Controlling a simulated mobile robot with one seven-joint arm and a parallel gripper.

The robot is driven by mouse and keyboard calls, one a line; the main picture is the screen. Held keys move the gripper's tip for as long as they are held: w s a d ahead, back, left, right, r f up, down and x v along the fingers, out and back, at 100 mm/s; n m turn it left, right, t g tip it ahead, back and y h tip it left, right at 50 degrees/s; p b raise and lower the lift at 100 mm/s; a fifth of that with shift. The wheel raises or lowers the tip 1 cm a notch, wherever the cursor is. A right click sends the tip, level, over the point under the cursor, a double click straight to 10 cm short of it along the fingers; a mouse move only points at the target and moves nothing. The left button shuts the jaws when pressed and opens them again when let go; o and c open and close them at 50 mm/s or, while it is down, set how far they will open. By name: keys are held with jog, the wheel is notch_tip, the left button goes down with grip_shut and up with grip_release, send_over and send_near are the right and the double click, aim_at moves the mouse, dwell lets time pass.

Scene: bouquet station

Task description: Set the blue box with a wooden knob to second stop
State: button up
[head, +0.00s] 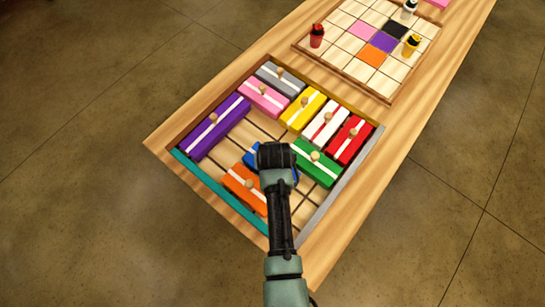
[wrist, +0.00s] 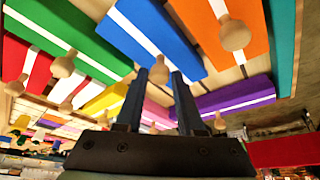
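The blue box with a white stripe shows in the wrist view (wrist: 143,31), lying flat in the sliding-box tray (head: 213,187). In the head view only a bit of the blue box (head: 251,157) shows beside my gripper (head: 274,158), which hides the rest. My gripper is over the blue box from above. In the wrist view the fingers (wrist: 160,80) stand a narrow gap apart, with the wooden knob (wrist: 159,69) between the tips. The fingers appear closed on it.
The orange box (head: 245,189) lies just left of the blue box, the green box (head: 315,164) to its right. Bare slatted floor lies toward the purple box (head: 214,128). Yellow (head: 303,109), white, red, pink and grey boxes fill the far side. A gridded board (head: 340,42) with small figures stands beyond.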

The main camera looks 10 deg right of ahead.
jog(key=shift+o, duration=1.4)
jog(key=shift+w, duration=0.1)
jog(key=b+v, duration=0.1)
jog(key=v, duration=1.2)
